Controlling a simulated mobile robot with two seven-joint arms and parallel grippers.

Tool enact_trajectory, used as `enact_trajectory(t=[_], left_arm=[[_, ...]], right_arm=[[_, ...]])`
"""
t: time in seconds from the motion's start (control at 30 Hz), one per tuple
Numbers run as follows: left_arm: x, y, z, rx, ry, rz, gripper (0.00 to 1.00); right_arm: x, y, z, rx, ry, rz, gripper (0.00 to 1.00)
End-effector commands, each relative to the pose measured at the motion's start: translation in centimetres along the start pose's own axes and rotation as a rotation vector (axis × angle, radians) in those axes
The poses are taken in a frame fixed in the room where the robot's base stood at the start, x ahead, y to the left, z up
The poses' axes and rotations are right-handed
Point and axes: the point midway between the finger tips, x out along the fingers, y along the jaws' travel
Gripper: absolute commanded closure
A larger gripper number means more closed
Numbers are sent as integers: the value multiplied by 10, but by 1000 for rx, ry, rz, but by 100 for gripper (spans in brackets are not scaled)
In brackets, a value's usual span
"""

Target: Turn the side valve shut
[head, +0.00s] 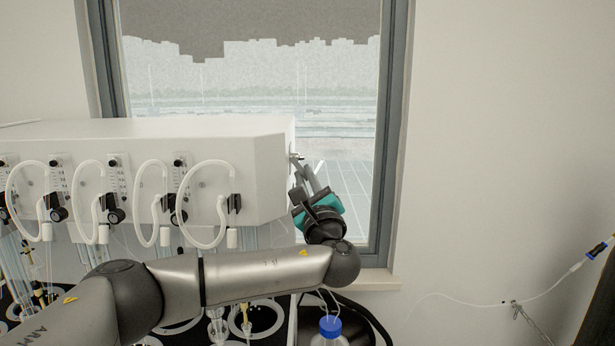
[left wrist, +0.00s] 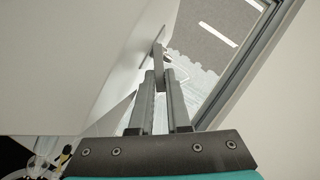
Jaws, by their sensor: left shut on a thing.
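The side valve (head: 296,156) is a small metal fitting on the right end face of the white distiller housing (head: 205,127). My left gripper (head: 303,172) reaches up to it from below, beside the housing. In the left wrist view, the two grey fingers of my left gripper (left wrist: 156,76) are close together, shut on the valve's handle (left wrist: 158,35), which shows just beyond the tips. The fingers hide most of the grip, and the handle's exact angle is hard to tell. My right gripper is not in view.
A window (head: 340,150) stands behind the housing's right end, with a bare wall to its right. Several white looped hoses hang on the housing's front. A blue-capped bottle (head: 330,328) stands below my left wrist. A thin tube (head: 470,302) runs along the right wall.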

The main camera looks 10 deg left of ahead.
Motion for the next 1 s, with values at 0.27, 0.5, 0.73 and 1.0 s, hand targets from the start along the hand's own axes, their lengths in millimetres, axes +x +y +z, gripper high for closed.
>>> enact_trajectory(t=[0.27,0.5,0.73,1.0], left_arm=[[0,2,-1,36,3,-14,100],[0,2,-1,36,3,-14,100],[0,2,-1,35,2,-14,67],[0,3,-1,36,1,-13,55]], right_arm=[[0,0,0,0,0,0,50],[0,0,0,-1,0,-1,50],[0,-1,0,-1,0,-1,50],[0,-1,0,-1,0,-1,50]])
